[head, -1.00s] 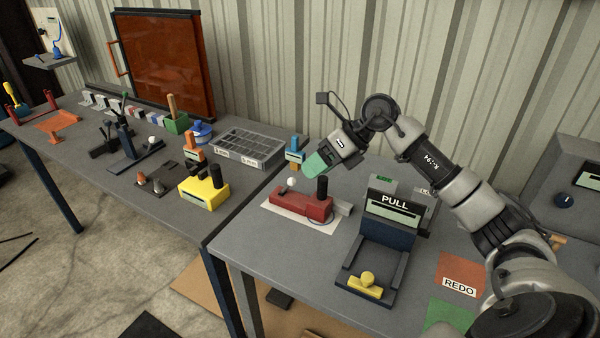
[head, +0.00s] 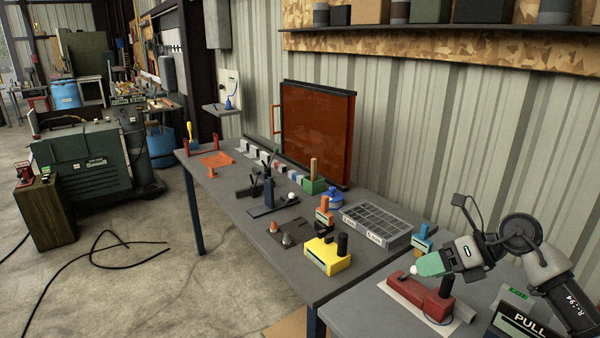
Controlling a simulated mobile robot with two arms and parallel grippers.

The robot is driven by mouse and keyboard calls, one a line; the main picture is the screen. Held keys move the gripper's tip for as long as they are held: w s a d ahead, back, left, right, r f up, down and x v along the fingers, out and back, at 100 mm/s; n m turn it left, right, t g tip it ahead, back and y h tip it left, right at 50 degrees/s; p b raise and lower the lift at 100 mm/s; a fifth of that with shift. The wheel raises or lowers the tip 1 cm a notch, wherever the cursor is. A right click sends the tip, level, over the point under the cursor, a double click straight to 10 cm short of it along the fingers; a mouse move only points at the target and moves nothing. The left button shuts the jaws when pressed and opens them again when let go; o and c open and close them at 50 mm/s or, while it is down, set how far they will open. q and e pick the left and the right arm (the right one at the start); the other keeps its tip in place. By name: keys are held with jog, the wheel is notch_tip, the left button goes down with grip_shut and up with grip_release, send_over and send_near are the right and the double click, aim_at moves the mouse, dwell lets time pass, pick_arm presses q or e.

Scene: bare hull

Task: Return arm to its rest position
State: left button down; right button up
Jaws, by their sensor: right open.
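My right arm comes in from the lower right. Its gripper (head: 430,264), with green fingertips, is open and seems to hold nothing. It hangs above the red fixture (head: 420,297) on the near table, pointing left. The red fixture has a black post and a white ball knob, which shows close to the fingertips; I cannot tell whether they touch. My left arm and gripper are out of view.
The PULL box (head: 515,322) stands under my right arm at the lower right. A yellow block (head: 327,256), a compartment tray (head: 377,226) and an orange screen (head: 315,125) are on the long table. A shelf (head: 430,30) runs along the wall above. Floor at left is mostly open.

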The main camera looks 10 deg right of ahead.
jog(key=a+r+m+t+y, duration=0.2)
jog(key=a+m+t+y, duration=0.4)
jog(key=a+m+t, duration=0.4)
jog(key=s+d+f+m+t+h, duration=0.15)
jog(key=s+f+m+h, duration=0.35)
jog(key=m+h, duration=0.5)
jog(key=s+d+f+m+g+h, duration=0.1)
jog(key=s+d+f+m+h, duration=0.15)
jog(key=f+m+h, duration=0.8)
jog(key=s+a+f+m+g+y, duration=0.35)
jog(key=s+g, duration=0.25)
jog(key=s, duration=0.4)
jog(key=s+a+f+m+g+y, duration=0.2)
jog(key=s+a+f+m+g, duration=0.25)
jog(key=s, duration=0.55)
notch_tip(320, 180, down, 26)
jog(key=d+g, duration=0.2)
jog(key=s+d+f+n+g+b, duration=0.1)
jog(key=s+d+f, duration=0.1)
jog(key=s+f, duration=1.5)
jog(key=shift+s+d+f+g+h, duration=0.2)
jog(key=shift+d+g+h, duration=0.1)
